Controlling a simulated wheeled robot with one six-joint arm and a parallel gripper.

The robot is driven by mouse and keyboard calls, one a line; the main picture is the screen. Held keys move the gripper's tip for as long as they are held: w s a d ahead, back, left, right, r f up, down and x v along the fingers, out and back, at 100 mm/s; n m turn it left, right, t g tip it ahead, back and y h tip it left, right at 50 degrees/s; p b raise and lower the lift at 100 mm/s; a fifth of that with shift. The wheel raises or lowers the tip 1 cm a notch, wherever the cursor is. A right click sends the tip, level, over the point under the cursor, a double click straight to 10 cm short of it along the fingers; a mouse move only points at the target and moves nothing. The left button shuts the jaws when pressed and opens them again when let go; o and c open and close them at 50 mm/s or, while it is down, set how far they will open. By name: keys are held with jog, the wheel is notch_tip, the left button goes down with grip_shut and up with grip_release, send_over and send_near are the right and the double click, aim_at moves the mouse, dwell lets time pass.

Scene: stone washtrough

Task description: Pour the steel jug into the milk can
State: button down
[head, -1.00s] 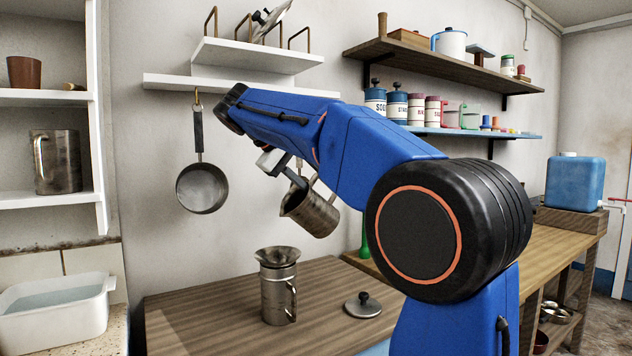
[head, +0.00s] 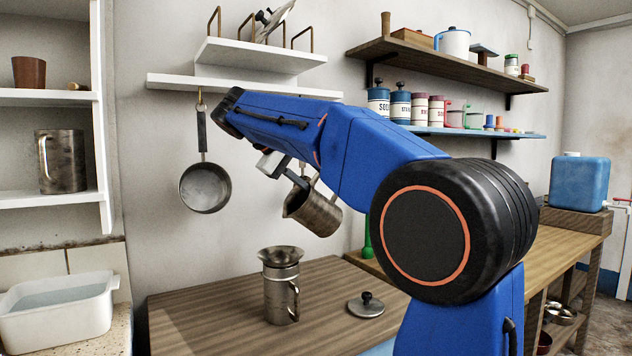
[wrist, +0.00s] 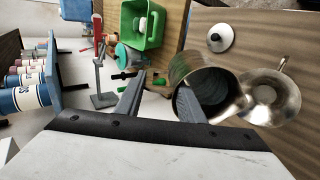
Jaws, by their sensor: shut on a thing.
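The steel jug (head: 315,210) hangs in the air in my gripper (head: 290,176), tilted with its mouth toward the left. The milk can (head: 279,295) stands upright on the wooden table, with a flared funnel-like top and a side handle. The jug is above it and a little to its right, apart from it. No stream is visible; the jug's contents cannot be made out.
A knobbed lid (head: 366,305) lies on the table (head: 215,300) right of the can. A pan (head: 205,187) hangs on the wall behind. A white basin (head: 55,312) stands at left. In the wrist view, a green container (wrist: 143,22) and a red-handled stand (wrist: 99,65) are beyond the gripper.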

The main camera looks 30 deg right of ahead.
jog(key=shift+a, duration=0.15)
jog(key=shift+a+h, duration=0.4)
jog(key=shift+h, duration=0.1)
jog(key=shift+a+f, duration=0.1)
jog(key=shift+a, duration=0.05)
dwell(1.4)
jog(key=shift+a+f+h, duration=0.1)
jog(key=shift+a+h, duration=0.25)
jog(key=shift+h, duration=0.25)
jog(key=shift+a+f, duration=0.1)
jog(key=shift+a, duration=0.1)
dwell(0.8)
jog(key=shift+a+f+h, duration=0.15)
jog(key=shift+a+h, duration=0.2)
jog(key=shift+h, duration=0.25)
jog(key=shift+a+f, duration=0.15)
jog(key=shift+a, duration=0.05)
dwell(0.8)
jog(key=shift+s+a+f+h, duration=0.1)
jog(key=shift+a+f+h, duration=0.1)
jog(key=shift+a+h, duration=0.3)
